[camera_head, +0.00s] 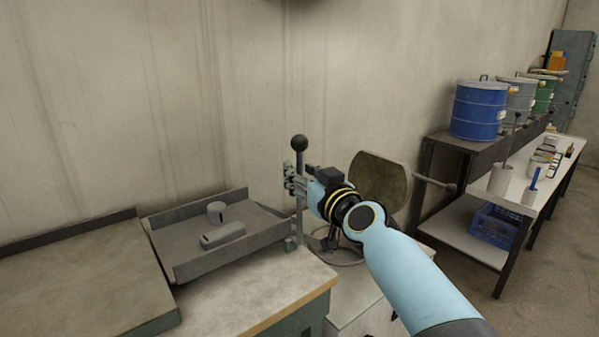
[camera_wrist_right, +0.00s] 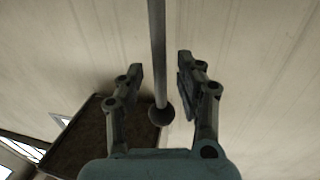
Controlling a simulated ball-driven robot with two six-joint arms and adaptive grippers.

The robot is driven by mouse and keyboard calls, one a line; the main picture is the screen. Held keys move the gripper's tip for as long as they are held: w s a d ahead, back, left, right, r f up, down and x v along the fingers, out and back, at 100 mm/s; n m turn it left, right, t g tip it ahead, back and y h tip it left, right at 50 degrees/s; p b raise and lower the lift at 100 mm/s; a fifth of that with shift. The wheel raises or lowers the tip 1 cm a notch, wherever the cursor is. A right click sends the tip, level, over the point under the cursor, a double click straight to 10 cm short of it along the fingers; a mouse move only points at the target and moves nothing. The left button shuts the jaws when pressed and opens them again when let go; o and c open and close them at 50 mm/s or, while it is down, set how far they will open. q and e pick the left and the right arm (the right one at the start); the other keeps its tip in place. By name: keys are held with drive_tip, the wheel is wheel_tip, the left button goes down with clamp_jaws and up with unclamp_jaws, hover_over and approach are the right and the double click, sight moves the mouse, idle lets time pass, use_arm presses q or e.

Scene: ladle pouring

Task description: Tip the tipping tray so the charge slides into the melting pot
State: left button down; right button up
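The grey tipping tray (camera_head: 180,262) lies about level on the bench at left centre of the head view. The charge in it is a small grey cylinder (camera_head: 216,211) and a rounded grey bar (camera_head: 222,235). An upright lever (camera_head: 299,215) with a dark ball knob (camera_head: 299,143) stands at the tray's right end. My right gripper (camera_head: 291,180) is at the lever below the knob. In the right wrist view, its fingers (camera_wrist_right: 158,78) are open on either side of the rod, with gaps visible. The melting pot (camera_head: 345,258) is mostly hidden behind my right arm. My left gripper is out of view.
A raised brown lid (camera_head: 378,182) with a side handle stands behind my right arm. A grey-topped table (camera_head: 80,285) adjoins the tray on the left. At right are a bench (camera_head: 535,195), a blue drum (camera_head: 479,110) and a blue crate (camera_head: 493,225).

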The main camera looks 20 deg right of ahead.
drive_tip(key=shift+w+a, duration=0.1)
drive_tip(key=shift+w, duration=0.55)
clamp_jaws()
drive_tip(key=shift+f, duration=0.1)
